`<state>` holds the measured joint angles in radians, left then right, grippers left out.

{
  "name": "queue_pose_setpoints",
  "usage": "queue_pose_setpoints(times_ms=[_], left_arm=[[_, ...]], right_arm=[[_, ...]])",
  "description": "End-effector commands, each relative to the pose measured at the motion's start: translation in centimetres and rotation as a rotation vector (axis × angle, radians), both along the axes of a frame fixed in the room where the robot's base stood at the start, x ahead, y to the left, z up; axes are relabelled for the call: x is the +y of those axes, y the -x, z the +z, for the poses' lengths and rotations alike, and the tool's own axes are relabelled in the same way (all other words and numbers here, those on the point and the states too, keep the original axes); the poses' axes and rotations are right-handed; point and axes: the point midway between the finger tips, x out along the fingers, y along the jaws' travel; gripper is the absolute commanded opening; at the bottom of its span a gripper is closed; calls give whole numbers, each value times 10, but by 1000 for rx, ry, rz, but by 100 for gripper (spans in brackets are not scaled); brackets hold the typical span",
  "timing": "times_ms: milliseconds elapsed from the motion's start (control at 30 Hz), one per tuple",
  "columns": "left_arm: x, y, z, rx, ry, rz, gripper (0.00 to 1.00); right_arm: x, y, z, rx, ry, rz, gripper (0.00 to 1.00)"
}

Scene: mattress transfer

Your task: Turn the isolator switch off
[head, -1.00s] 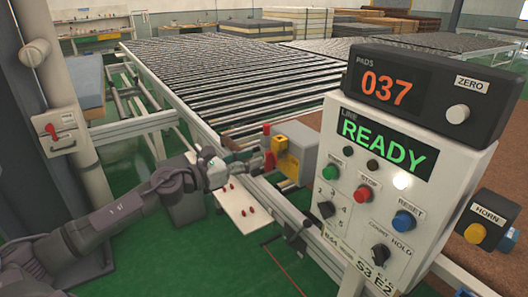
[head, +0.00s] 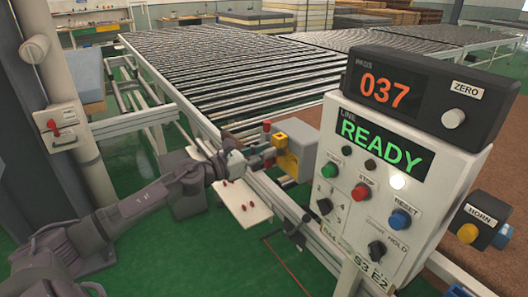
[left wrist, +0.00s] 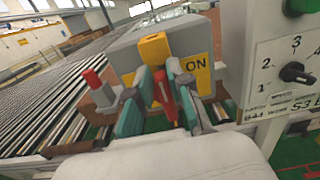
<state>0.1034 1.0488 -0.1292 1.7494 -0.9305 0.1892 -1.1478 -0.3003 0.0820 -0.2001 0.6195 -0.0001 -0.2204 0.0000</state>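The isolator switch is a grey box (head: 302,150) with a yellow front, fixed by the roller conveyor. In the left wrist view the box (left wrist: 190,38) carries a yellow plate marked ON and a red handle (left wrist: 163,92) that points downward. My left gripper (head: 262,158) is right at the box in the head view. In the left wrist view its teal fingers (left wrist: 160,85) stand on either side of the red handle, with some gap visible between them. Whether a finger touches the handle is unclear. My right gripper is not in view.
A control panel (head: 425,200) reading READY stands close on the right, with a counter showing 037 above it. A red button on a grey block (left wrist: 98,85) sits left of the fingers. A white plate with red knobs (head: 245,208) lies below my left gripper. Another red-levered box (head: 57,127) is on the pillar.

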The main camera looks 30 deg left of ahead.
Motion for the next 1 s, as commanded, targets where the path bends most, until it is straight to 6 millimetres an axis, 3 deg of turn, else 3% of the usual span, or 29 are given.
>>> queue_pose_setpoints(times_ms=[567,1000], left_arm=[[2,0,-3,37,71,-1,0],[10,-4,-8,180,408,-2,0]], right_arm=[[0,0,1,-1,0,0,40],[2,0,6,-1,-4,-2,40]])
